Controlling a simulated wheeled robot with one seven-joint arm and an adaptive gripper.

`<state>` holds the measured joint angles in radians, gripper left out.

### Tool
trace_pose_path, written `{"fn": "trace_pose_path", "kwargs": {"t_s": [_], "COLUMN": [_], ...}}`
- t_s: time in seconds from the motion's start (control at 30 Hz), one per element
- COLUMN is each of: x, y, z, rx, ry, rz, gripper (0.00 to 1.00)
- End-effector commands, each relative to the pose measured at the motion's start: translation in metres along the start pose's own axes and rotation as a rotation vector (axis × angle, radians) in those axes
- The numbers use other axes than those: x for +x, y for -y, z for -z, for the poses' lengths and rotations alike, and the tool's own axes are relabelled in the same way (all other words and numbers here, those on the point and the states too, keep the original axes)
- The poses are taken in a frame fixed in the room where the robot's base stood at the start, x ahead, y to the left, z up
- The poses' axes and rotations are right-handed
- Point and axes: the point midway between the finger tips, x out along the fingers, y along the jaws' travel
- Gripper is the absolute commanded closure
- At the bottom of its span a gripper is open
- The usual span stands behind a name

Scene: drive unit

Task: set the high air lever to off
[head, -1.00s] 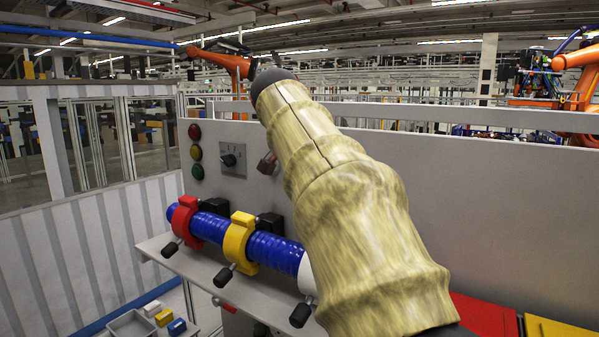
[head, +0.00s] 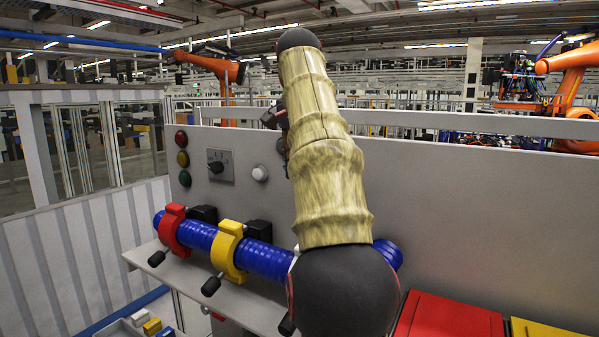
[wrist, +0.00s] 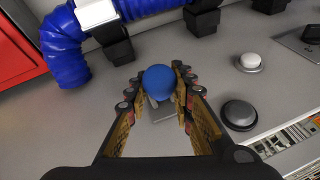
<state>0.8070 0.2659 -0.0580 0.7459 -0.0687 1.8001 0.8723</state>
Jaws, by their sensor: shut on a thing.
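The lever shows in the wrist view as a round blue knob (wrist: 161,82) standing out from the grey panel. A small pale metal plate (wrist: 160,108) is partly visible below it. My gripper (wrist: 160,88) has a finger on each side of the knob and is shut on it. The knob hides most of the lever shaft, so I cannot tell the lever's angle or read any label. In the head view my own arm covers the lever and most of the gripper.
A blue hose (head: 265,255) runs along the panel in a red clamp (head: 172,228) and a yellow clamp (head: 228,250). A rotary switch (head: 217,166), a white button (head: 260,173) and a black button (wrist: 240,115) are close by. A red box (head: 449,318) stands at lower right.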

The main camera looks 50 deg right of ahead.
Motion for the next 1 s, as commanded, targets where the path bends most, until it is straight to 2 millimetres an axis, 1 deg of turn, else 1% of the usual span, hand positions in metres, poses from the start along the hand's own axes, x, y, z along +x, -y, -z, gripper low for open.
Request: {"fn": "trace_pose_path", "kwargs": {"t_s": [0.53, 0.57, 0.9, 1.0], "x": [-0.0017, -0.0018, -0.0009, -0.0007], "y": [0.0003, 0.0003, 0.0002, 0.0002], "z": [0.0018, 0.0018, 0.0013, 0.0012], "rx": [0.004, 0.004, 0.004, 0.004], "ry": [0.010, 0.010, 0.012, 0.012], "rz": [-0.002, -0.001, -0.003, -0.004], "gripper": [1.00, 0.76, 0.57, 0.57]}}
